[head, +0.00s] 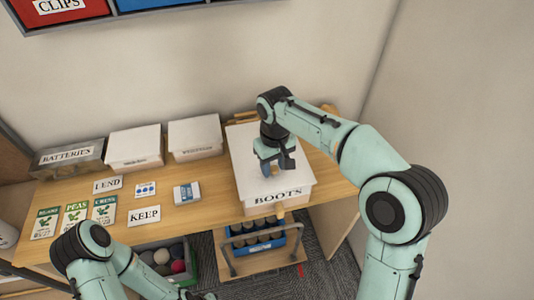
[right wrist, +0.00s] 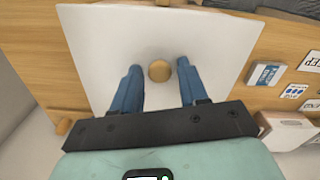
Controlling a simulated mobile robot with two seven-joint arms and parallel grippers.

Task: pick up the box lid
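The white box lid (head: 243,150) lies on the box labelled BOOTS (head: 278,198), on the right part of the wooden desk. In the right wrist view the lid (right wrist: 100,45) shows as a large white sheet with a round wooden knob (right wrist: 159,70) near its middle. My right gripper (head: 270,168) is over the lid, pointing down. Its blue fingers (right wrist: 158,82) are open, one on each side of the knob, with a gap on both sides. How far the fingertips are above the lid is hard to tell. My left gripper is out of view below the picture's edge.
White lidded boxes (head: 135,142) and a BATTERIES box (head: 70,158) stand along the wall. Cards and a small blue-and-white box (head: 187,193) lie on the desk (head: 215,183). Below are a bin of balls (head: 165,260) and a blue crate (head: 262,245). A wall is close on the right.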

